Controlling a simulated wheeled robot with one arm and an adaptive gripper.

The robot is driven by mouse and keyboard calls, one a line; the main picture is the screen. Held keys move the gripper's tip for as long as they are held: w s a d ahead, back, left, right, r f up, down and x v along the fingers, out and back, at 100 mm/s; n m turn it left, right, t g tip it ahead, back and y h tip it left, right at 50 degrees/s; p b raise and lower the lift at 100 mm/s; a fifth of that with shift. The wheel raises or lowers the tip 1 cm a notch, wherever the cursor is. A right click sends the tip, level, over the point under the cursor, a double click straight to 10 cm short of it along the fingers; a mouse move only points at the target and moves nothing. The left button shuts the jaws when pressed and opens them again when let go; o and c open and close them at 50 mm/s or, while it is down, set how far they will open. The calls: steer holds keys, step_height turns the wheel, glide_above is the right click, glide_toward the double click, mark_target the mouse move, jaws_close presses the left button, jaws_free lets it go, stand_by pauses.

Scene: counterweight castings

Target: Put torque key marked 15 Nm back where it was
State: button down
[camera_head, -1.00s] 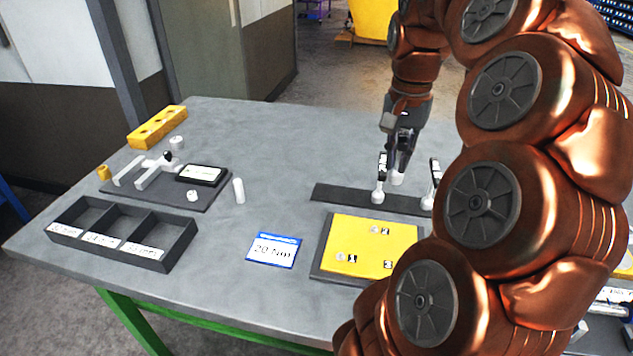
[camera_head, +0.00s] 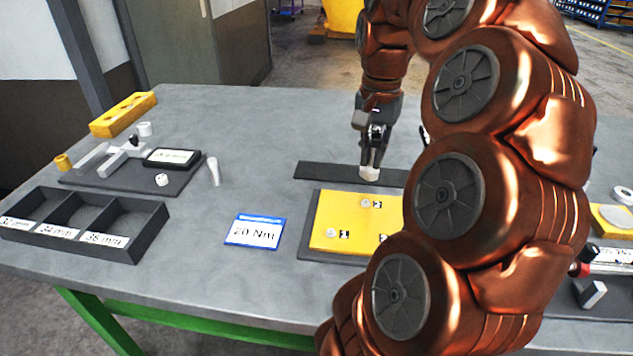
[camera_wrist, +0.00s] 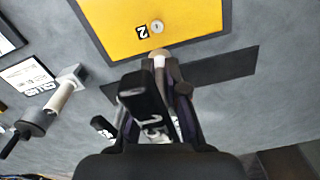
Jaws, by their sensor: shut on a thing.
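My gripper (camera_head: 374,150) points down over the dark strip (camera_head: 318,173) behind the yellow plate. It is shut on a torque key with a pale round end (camera_head: 369,174) that shows just below the fingers, at the strip; I cannot tell whether it bears on it. Another black-topped item (camera_wrist: 103,127) stands to the left in the wrist view. My arm hides the strip's right part in the head view.
The yellow plate (camera_head: 328,222) with numbered spots lies in front of the strip. A 20 Nm card (camera_head: 255,232) lies to its left. A three-compartment tray (camera_head: 140,247) and a dark board (camera_head: 180,186) with parts are farther left. Bare tabletop lies between.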

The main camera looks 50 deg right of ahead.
steer(key=shift+f+b, duration=0.35)
steer(key=shift+f, duration=0.45)
steer(key=w, duration=0.5)
steer(key=w+d+f+p, duration=0.1)
steer(key=w, duration=0.4)
steer(key=w+p, duration=0.1)
steer(key=w, duration=0.4)
steer(key=shift+w+d+f, duration=0.2)
steer(key=shift+w+d, duration=0.05)
steer(key=shift+w, duration=0.1)
steer(key=shift+w+f, duration=0.1)
steer(key=shift+f, duration=1.65)
steer(key=shift+f, duration=0.15)
steer(key=c, duration=1.2)
jaws_free()
